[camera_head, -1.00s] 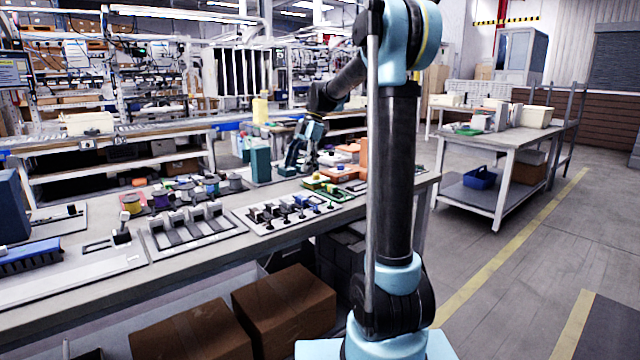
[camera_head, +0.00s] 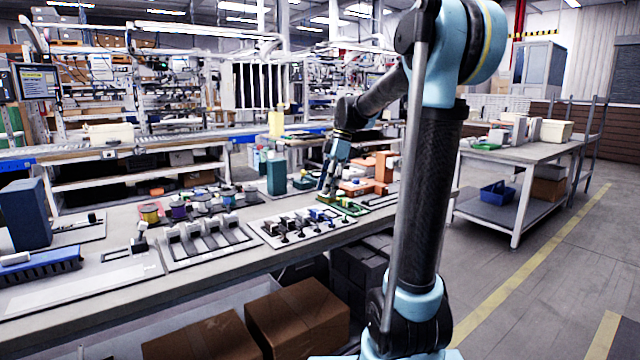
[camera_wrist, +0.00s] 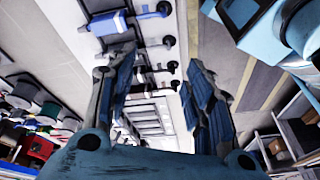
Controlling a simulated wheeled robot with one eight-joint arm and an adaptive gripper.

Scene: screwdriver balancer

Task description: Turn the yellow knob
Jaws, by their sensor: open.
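My gripper (camera_head: 327,194) points down over the workbench (camera_head: 75,341), near the green board (camera_head: 351,209). In the wrist view my gripper (camera_wrist: 160,82) is open, its two ridged blue fingers apart with nothing seen between them but bench and panel behind. I cannot make out the yellow knob clearly in either current view; the gripper covers part of the green board. A pale panel with black knobs and levers (camera_head: 283,238) lies left of the gripper, and some of its black knobs (camera_wrist: 168,41) show beyond the fingers in the wrist view.
A teal box (camera_head: 277,176) stands left of and behind the gripper. An orange block (camera_head: 384,166) stands to the right. Colored spools (camera_head: 178,208) and a grey lever panel (camera_head: 210,242) lie farther left.

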